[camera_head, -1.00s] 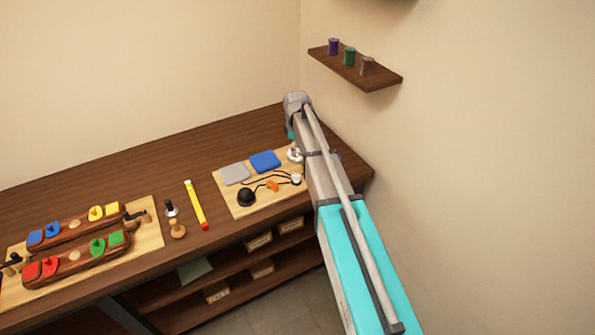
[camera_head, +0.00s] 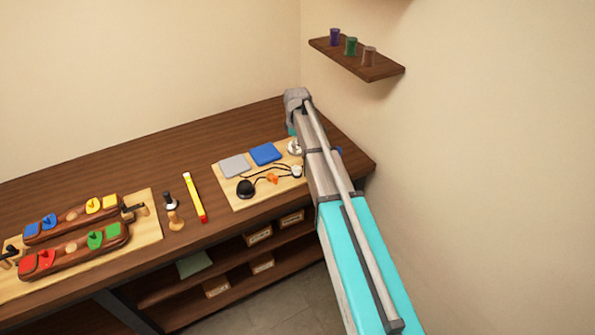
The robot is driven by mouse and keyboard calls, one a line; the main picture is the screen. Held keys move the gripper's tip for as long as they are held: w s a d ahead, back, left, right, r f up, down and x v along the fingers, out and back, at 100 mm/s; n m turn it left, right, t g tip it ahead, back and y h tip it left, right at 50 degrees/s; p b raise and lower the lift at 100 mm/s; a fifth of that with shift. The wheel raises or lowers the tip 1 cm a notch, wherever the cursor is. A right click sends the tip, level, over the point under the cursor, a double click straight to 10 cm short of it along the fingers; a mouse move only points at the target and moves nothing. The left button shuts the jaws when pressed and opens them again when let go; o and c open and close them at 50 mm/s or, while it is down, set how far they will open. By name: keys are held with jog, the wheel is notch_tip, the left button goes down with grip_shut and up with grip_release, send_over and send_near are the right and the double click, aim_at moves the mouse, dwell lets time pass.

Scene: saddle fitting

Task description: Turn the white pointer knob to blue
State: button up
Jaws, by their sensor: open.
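A small white knob-like piece (camera_head: 294,148) stands on the pale wooden board (camera_head: 240,202), right beside my arm and partly covered by it. I cannot make out which way a pointer on it faces. A blue square pad (camera_head: 265,154) lies just left of it, with a grey square pad (camera_head: 235,166) further left. A small blue spot (camera_head: 338,150) shows just right of my arm. My arm reaches over the right end of the board, and its grey wrist is beyond the white piece. My gripper's fingers are hidden behind the arm.
A black dome (camera_head: 246,189), an orange piece (camera_head: 272,179) and a small white cap (camera_head: 297,171) are on the same board. The wall and shelf (camera_head: 358,63) are close at right.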

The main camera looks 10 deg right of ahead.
aim_at(297, 167)
jog(key=shift+f+b, duration=5.4)
jog(key=shift+f, duration=0.25)
grip_shut()
